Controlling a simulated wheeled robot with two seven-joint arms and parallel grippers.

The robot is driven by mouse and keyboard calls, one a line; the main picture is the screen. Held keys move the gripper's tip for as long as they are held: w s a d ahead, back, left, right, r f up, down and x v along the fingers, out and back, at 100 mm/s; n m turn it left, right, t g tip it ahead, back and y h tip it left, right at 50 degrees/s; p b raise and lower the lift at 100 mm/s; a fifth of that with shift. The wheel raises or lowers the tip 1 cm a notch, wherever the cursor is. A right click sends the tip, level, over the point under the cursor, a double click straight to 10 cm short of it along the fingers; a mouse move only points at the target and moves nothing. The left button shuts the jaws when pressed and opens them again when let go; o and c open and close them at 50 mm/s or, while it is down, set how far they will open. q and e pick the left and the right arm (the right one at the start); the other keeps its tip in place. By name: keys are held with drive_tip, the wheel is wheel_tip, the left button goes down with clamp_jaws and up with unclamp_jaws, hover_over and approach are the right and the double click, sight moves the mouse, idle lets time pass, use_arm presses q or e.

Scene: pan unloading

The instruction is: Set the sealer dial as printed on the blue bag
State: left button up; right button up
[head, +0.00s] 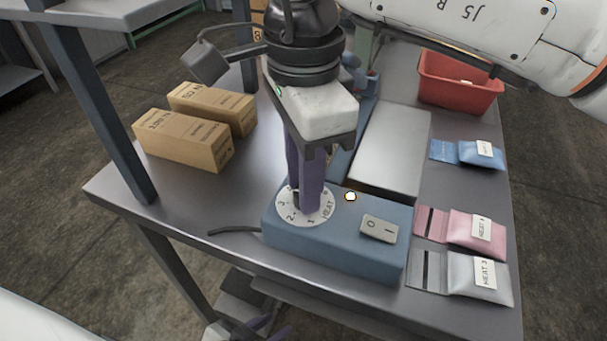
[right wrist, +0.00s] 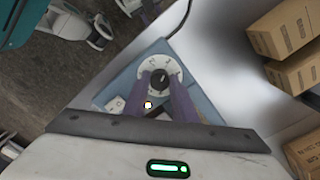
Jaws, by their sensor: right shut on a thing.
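The blue sealer (head: 335,245) stands on the metal table with a round white dial (head: 284,213) printed with numbers and HEAT. My right gripper (head: 305,205) points down over the dial, its purple fingers shut on the black knob (right wrist: 160,79), one on each side in the right wrist view (right wrist: 160,84). The fingers hide most of the knob in the head view, and I cannot tell which number it points to. The blue bag (head: 467,152) lies at the table's right; its white label is too small to read. My left gripper (head: 262,329) shows partly, low beyond the table's front edge.
A pink bag (head: 464,230) and a grey bag (head: 470,277) with HEAT labels lie right of the sealer. A rocker switch (head: 379,229) is on its top. A red bin (head: 455,85) stands behind, and two cardboard boxes (head: 180,143) stand at left. A table post (head: 95,100) rises at left.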

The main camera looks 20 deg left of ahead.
drive_tip(key=n, duration=0.5)
drive_tip(key=shift+r, duration=0.1)
drive_tip(key=n, duration=0.5)
drive_tip(key=shift+p, duration=0.35)
drive_tip(key=shift+n, duration=0.3)
drive_tip(key=o, duration=1)
drive_tip(key=shift+o, duration=0.2)
wheel_tip(320, 180, up, 10)
drive_tip(key=shift+p, duration=0.3)
